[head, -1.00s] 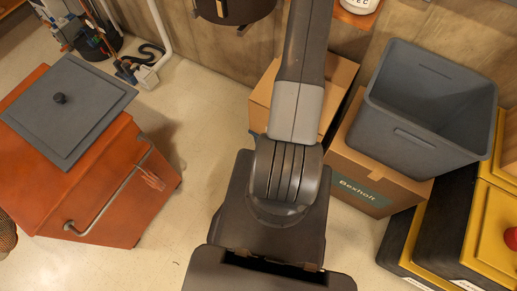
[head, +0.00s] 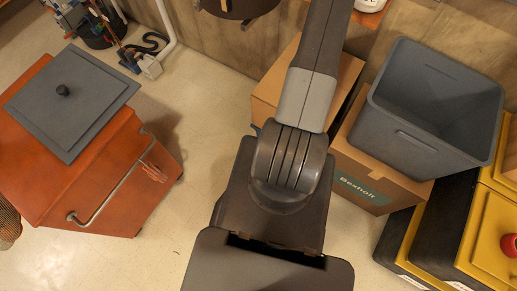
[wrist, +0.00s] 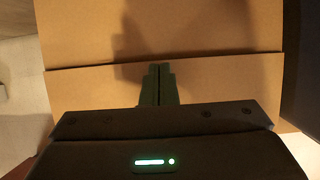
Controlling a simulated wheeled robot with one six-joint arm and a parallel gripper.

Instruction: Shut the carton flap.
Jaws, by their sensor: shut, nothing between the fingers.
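A brown cardboard carton (head: 348,72) stands against the wall in the head view, partly hidden behind my arm. In the wrist view, cardboard fills most of the picture, with a far panel (wrist: 210,28) and a near panel (wrist: 225,82) parted by a straight edge. I cannot tell for sure which panel is the flap, or how far it stands open. My gripper (wrist: 158,70) is shut and empty, its fingertips over the cardboard near that edge. Contact cannot be told. The gripper is hidden in the head view.
A second carton (head: 345,176) marked Bexholt stands to the right with a grey bin (head: 395,130) on it. Yellow-and-black boxes (head: 470,235) are at far right. An orange cabinet (head: 110,195) with a grey lid (head: 95,95) stands left. Pale floor (head: 200,130) lies between.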

